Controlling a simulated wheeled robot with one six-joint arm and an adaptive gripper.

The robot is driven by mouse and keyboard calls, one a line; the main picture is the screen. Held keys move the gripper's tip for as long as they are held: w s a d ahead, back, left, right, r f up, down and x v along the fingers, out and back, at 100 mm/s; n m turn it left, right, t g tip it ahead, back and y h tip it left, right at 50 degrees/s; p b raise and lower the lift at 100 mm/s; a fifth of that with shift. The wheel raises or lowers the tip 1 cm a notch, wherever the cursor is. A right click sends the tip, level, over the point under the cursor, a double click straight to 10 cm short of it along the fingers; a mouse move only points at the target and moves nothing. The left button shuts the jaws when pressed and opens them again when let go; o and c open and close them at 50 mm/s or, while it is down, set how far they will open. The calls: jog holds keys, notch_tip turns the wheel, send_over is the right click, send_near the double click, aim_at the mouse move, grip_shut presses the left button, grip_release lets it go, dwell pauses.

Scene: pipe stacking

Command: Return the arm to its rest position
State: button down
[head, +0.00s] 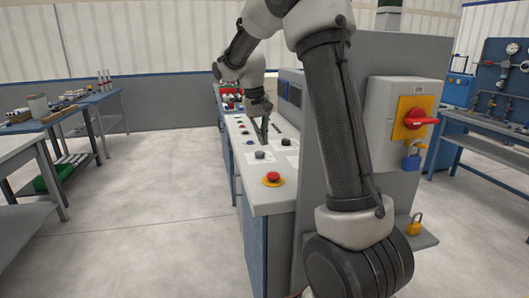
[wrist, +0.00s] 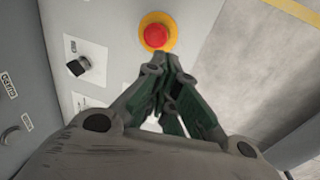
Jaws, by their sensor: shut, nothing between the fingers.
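My arm rises at the right of the head view, bends over at the top and reaches down over a control console (head: 262,198). My gripper (head: 264,138) points down above the console top, beyond the red button. In the wrist view my gripper (wrist: 160,62) is shut, its green-lined fingers together with nothing between them. The fingertips appear just below a red button (wrist: 154,36) on a yellow ring. I cannot tell how high they are above the panel. The red button (head: 272,177) also shows near the console's front end in the head view.
A grey box with a red rotary switch (head: 420,119) and a blue padlock (head: 411,158) is beside my arm. A yellow padlock (head: 414,225) is below. Workbenches (head: 50,125) stand at the left, a blue pegboard (head: 503,75) at the right. The floor (head: 150,210) left of the console is clear.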

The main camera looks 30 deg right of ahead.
jog(key=shift+a+r, duration=0.15)
jog(key=shift+r, duration=0.75)
jog(key=s+a+r+n+t+y, duration=0.1)
jog(key=s+a+t, duration=0.1)
jog(key=s, duration=1.3)
jog(key=s+a+r+n+t+y, duration=0.1)
jog(key=s+a+n+t, duration=0.1)
jog(key=s, duration=1.4)
jog(key=shift+s+a+r, duration=0.2)
jog(key=shift+a+r, duration=0.15)
jog(key=shift+r, duration=0.05)
